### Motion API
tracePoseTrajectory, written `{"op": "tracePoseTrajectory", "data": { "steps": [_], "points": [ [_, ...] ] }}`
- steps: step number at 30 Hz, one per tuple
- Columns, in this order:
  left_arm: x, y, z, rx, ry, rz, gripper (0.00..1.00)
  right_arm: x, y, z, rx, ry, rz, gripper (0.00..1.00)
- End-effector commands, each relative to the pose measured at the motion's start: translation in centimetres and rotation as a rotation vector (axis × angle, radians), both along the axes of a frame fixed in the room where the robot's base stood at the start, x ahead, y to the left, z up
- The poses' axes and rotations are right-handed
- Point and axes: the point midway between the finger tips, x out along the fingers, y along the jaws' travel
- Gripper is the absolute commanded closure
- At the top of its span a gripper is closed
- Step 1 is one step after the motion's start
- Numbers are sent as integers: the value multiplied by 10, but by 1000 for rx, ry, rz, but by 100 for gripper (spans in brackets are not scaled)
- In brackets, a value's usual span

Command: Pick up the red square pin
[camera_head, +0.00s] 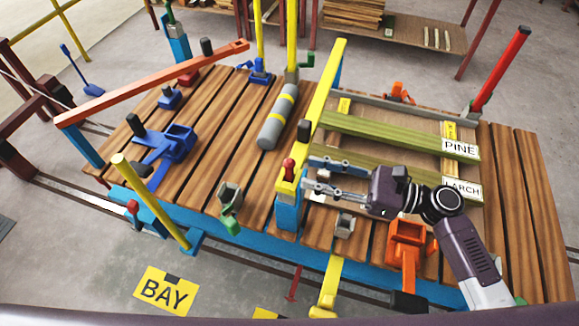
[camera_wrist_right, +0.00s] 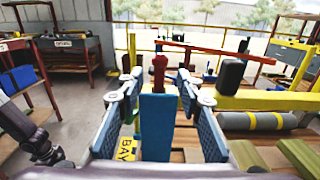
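A red pin (camera_head: 288,168) with a rounded head stands upright at the near end of the yellow bar, above a blue post (camera_head: 288,213). It also shows in the right wrist view (camera_wrist_right: 159,68), on top of the blue post there; whether it is square cannot be told. My right gripper (camera_head: 308,174) is open, its two fingers pointing left at the pin. In the right wrist view the pin stands beyond and between the spread fingertips, and I see no contact. The pin's lower part is hidden. My left gripper is not in view.
The yellow bar (camera_head: 325,85) runs away from the pin across the plank deck (camera_head: 240,120). Green beams (camera_head: 385,132) lie to its right, with PINE and LARCH labels. A grey cylinder (camera_head: 275,122) lies left of it. Another red-topped piece (camera_head: 132,206) is at lower left.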

Motion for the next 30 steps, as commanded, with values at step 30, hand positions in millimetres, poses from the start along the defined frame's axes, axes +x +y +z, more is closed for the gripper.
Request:
{"op": "tracePoseTrajectory", "data": {
  "steps": [30],
  "points": [
    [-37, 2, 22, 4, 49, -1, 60, 24, 61, 3, -4, -5, 2, 94]
  ]
}}
